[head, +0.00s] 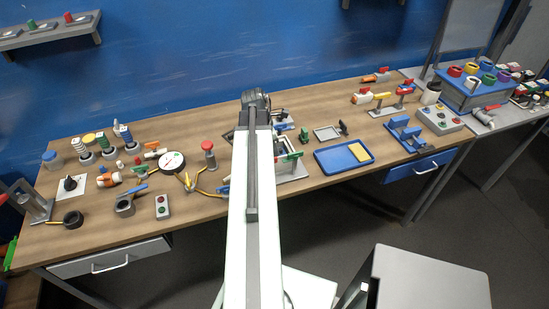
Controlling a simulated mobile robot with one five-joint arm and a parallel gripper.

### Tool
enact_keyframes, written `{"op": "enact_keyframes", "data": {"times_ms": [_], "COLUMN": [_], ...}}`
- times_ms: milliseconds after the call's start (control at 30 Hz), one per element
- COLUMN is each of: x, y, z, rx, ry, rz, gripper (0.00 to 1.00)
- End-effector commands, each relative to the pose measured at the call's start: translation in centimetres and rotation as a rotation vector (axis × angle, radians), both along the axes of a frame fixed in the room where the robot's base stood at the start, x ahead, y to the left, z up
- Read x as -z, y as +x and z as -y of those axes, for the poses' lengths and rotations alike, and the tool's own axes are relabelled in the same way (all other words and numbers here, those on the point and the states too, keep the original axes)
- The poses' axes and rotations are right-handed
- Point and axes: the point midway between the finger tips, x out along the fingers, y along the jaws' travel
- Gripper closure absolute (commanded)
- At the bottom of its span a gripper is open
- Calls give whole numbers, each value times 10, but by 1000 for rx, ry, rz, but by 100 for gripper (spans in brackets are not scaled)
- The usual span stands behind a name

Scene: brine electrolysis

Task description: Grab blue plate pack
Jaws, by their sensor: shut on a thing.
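My gripper (256,99) is at the far end of my outstretched arm, over the back middle of the workbench (200,112). Its fingertips are hidden. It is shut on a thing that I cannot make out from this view. A small blue piece (283,127) shows just right of the arm, by a grey fixture. Another bit of blue (224,189) shows at the arm's left edge. I cannot tell whether either belongs to the blue plate pack. A blue stand with upright parts (408,134) is farther right on the bench, apart from my gripper.
A blue tray (330,160) with a yellow block (360,151) lies right of my arm. A grey frame fixture (292,171) stands close beside the arm. A round gauge (172,162) and several small parts crowd the left. A grey cabinet (425,280) stands in front at right.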

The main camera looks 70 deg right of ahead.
Motion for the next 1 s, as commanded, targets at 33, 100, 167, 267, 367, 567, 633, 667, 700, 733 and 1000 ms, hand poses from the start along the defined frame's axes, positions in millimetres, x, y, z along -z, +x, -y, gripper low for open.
{"op": "enact_keyframes", "data": {"times_ms": [33, 100, 167, 267, 367, 567, 633, 667, 700, 733, 1000], "x": [0, 0, 0, -2, -10, -45, -61, -68, -76, -83, -102], "y": [0, 0, 0, 0, 0, 1, 1, 1, 1, 1, 1], "z": [0, 0, 0, 0, 0, 0, 0, 0, 0, 0, 0], "rx": [0, 0, 0, -1, -1, -1, -1, -1, -1, -1, -2], "ry": [0, 0, 0, 0, 0, 0, 0, 0, 0, 0, 0], "rz": [0, 0, 0, 0, 0, 0, 0, 0, 0, 0, 0], "gripper": [100, 100, 100, 100, 100, 100, 100, 100, 100, 100, 100]}}
